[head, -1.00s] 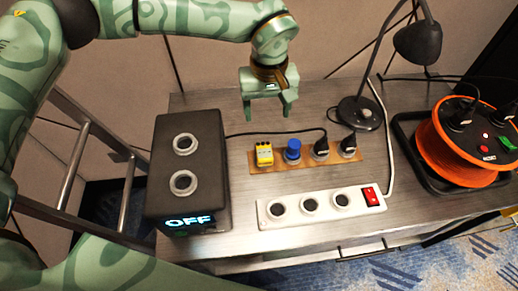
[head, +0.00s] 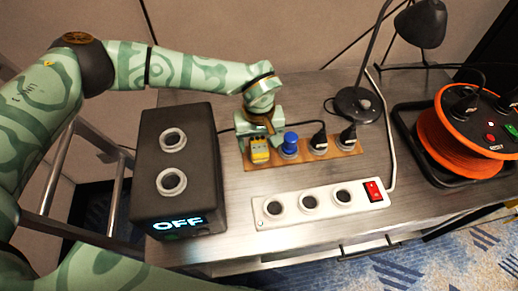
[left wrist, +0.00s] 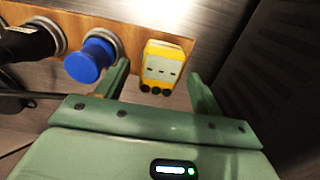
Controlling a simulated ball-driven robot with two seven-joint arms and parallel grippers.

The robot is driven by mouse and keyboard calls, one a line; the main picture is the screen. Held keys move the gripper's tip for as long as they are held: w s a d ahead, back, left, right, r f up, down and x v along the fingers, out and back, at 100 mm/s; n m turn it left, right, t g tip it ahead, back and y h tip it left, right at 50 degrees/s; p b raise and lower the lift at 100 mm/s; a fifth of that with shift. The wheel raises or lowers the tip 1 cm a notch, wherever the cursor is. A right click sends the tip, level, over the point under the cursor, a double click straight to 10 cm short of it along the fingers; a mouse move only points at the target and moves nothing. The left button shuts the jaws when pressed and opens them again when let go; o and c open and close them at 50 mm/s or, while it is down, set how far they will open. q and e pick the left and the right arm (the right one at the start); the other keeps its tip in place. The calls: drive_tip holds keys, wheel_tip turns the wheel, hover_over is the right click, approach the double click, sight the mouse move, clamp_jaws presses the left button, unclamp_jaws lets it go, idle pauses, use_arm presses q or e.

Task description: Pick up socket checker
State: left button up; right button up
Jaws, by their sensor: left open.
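The socket checker appears to be the small yellow block (head: 259,151) at the left end of a wooden strip (head: 343,147). My left gripper (head: 259,142) is open and down at the checker in the head view. In the left wrist view the left gripper (left wrist: 158,84) has one finger on each side of it, with a gap visible on both sides. My right gripper is not in view.
A blue plug (head: 290,144) stands close beside the checker, with black plugs (head: 319,140) further right. A white power strip (head: 321,201) lies in front. A black box reading OFF (head: 180,195) stands left. A lamp (head: 358,104) and orange cable reel (head: 455,142) are right.

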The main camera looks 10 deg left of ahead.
use_arm(q)
wheel_tip(320, 180, down, 3)
drive_tip(key=shift+r, duration=0.35)
drive_tip(key=c, duration=1.2)
